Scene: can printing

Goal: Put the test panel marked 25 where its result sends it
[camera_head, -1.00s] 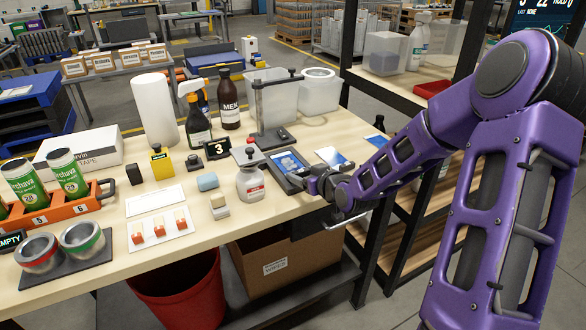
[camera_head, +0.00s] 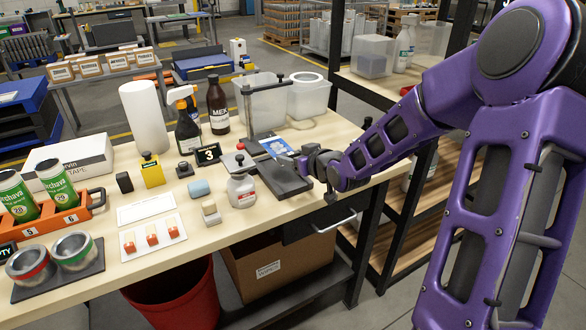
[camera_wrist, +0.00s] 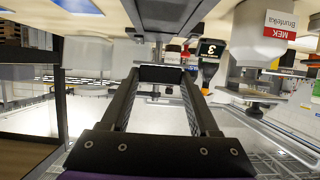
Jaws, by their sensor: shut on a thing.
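A blue panel with a pale printed patch (camera_head: 278,147) is at the fingertips of my gripper (camera_head: 300,163). My gripper is shut on it and holds it just above the dark flat tray (camera_head: 284,181), whose top shows bare. No number can be read on the panel. In the wrist view my gripper (camera_wrist: 163,74) is shut, with a dark edge between its fingertips, and the panel's face is hidden. The "3" sign (camera_head: 208,153) stands left of the tray and also shows upside down in the wrist view (camera_wrist: 210,49).
A white flask (camera_head: 241,189) stands close to the tray's left. A shelf rack (camera_head: 385,90) is at right. A red bin (camera_head: 177,300) is below the bench.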

